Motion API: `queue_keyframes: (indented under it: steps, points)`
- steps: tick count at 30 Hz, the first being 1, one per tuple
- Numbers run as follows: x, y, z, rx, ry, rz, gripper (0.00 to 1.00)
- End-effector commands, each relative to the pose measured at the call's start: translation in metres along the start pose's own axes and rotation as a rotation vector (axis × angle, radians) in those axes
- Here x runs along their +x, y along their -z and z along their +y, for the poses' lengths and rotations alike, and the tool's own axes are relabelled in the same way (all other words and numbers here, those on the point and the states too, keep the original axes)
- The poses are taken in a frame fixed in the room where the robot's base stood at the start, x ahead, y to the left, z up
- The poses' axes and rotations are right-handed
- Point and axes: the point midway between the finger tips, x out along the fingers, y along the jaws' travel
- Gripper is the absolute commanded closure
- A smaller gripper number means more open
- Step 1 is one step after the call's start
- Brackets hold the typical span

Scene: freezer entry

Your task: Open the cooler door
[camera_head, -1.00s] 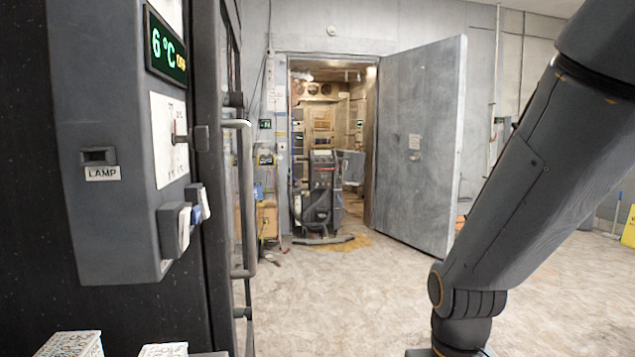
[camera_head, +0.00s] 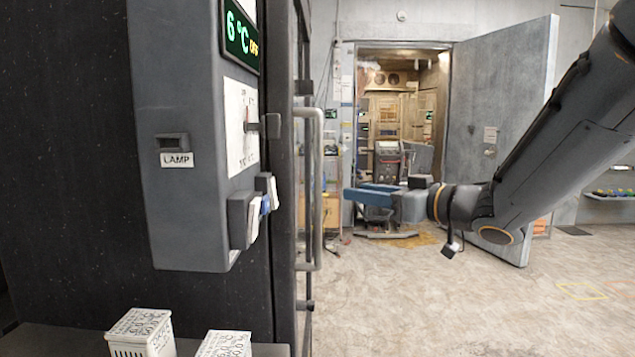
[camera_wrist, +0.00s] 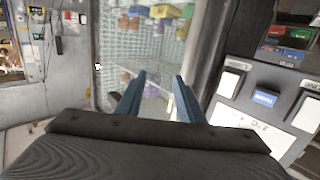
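The cooler is a tall dark cabinet at the left of the head view, seen nearly edge-on. Its door carries a long vertical metal bar handle (camera_head: 317,190), and the door looks shut. My gripper (camera_head: 347,196) has blue fingers pointing left toward the handle, with a visible gap between them and the bar. In the wrist view my gripper (camera_wrist: 160,82) shows two blue fingers apart with nothing held between them. Beyond them is the cooler's glass door (camera_wrist: 112,50) with goods behind it. I cannot clearly make out the handle there.
A grey control box (camera_head: 190,215) with a 6 °C display, lamp slot and switches juts from the cooler. White baskets (camera_head: 140,330) stand at lower left. A grey freezer door (camera_head: 500,130) stands open behind, with a dark machine (camera_head: 388,160) in its doorway. The floor (camera_head: 420,315) is clear.

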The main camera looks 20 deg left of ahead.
Motion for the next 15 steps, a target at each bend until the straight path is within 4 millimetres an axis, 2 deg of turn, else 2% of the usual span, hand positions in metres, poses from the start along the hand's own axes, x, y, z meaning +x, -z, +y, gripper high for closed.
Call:
queue_keyframes:
  steps: [3,6,11,15]
  points:
    - [0.006,0.015,-0.027,0.000,0.121,0.041,0.66]
    - [0.009,0.020,-0.038,0.002,0.169,0.055,0.66]
    - [0.025,0.022,-0.045,0.002,0.182,0.057,0.66]
    - [0.047,0.023,-0.048,0.003,0.181,0.057,0.66]
